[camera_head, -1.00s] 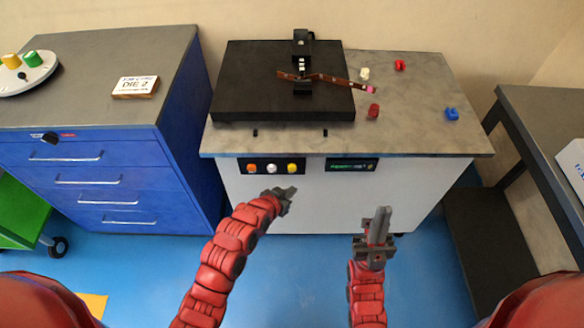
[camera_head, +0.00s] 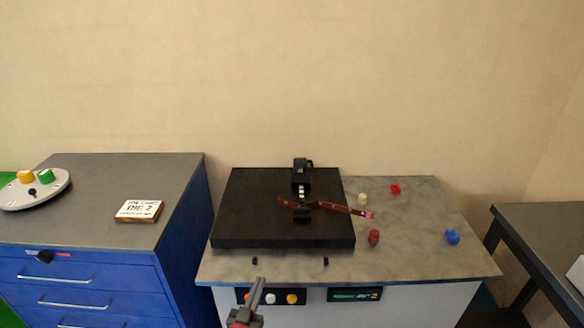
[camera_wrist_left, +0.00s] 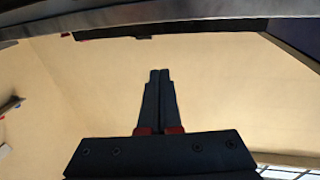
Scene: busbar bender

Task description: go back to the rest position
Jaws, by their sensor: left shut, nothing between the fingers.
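My left gripper (camera_head: 256,294) shows at the bottom of the head view, in front of the bending machine's front panel, shut and empty. Its shut fingers (camera_wrist_left: 160,92) also stand in the middle of the left wrist view, with a bare wall behind them. My right gripper is not in the head view. The bender's black plate (camera_head: 240,220) sits on the grey-topped machine (camera_head: 420,255). A brown busbar (camera_head: 335,207) with a pink end lies bent across the black block (camera_head: 301,172), away from my gripper.
Small dies lie on the machine top: white (camera_head: 362,198), red (camera_head: 395,189), dark red (camera_head: 374,236) and blue (camera_head: 452,236). A blue drawer cabinet (camera_head: 100,272) with a DIE 2 card (camera_head: 139,210) and a round tray (camera_head: 50,194) stands left. A dark table (camera_head: 545,235) stands right.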

